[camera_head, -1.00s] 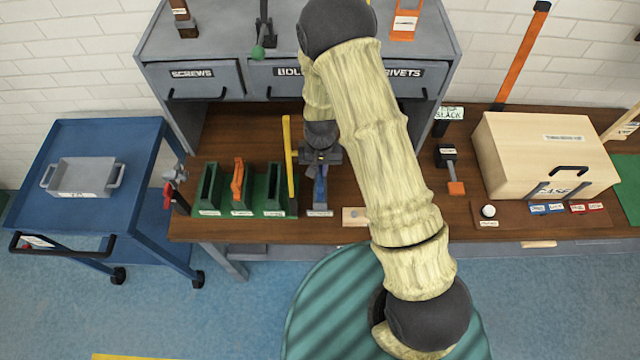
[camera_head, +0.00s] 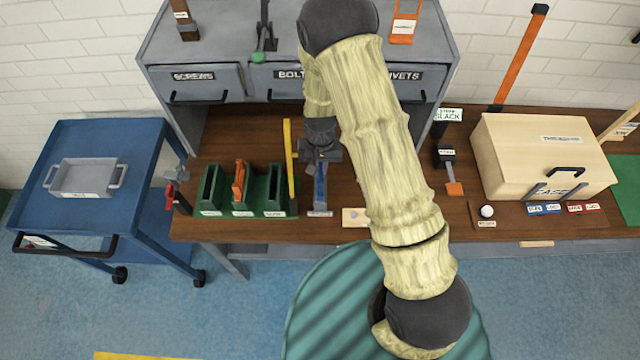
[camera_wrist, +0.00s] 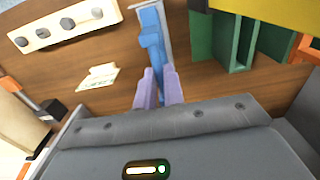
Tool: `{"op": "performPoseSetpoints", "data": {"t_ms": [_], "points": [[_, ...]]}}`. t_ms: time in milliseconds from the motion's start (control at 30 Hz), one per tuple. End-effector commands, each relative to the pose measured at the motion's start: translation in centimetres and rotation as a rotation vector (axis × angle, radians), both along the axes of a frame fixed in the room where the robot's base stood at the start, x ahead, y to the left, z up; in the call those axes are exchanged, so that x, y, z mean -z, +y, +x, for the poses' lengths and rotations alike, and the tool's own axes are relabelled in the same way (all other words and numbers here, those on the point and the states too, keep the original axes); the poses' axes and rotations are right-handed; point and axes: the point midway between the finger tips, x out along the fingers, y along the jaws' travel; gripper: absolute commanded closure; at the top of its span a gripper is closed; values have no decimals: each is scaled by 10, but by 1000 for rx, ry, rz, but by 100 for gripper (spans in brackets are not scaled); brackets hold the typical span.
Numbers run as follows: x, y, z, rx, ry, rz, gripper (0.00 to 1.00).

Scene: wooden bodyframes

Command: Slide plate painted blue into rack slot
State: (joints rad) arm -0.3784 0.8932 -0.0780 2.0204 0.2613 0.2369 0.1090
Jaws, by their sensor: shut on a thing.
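The blue plate (camera_head: 320,183) stands on edge over a small grey stand (camera_head: 320,212) on the bench, right of the green rack. It also shows in the wrist view (camera_wrist: 151,38), running up from between the two pale purple fingertips. My gripper (camera_wrist: 158,92) is shut on its near end. In the head view my gripper (camera_head: 320,160) is partly hidden by my own arm. The green rack (camera_head: 242,208) has several upright slots with labels in front. An orange piece (camera_head: 239,178) stands in the middle slot; the left and right slots look empty.
A yellow upright bar (camera_head: 289,160) stands between the rack and my gripper. A pale block with round knobs (camera_wrist: 65,25) lies right of the stand in the head view. Drawers (camera_head: 275,82) overhang behind. A wooden case (camera_head: 545,150) stands far right.

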Motion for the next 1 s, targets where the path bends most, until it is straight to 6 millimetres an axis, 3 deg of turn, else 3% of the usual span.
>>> {"op": "performPoseSetpoints", "data": {"t_ms": [1000], "points": [[-43,0,0,0,0,0,100]]}}
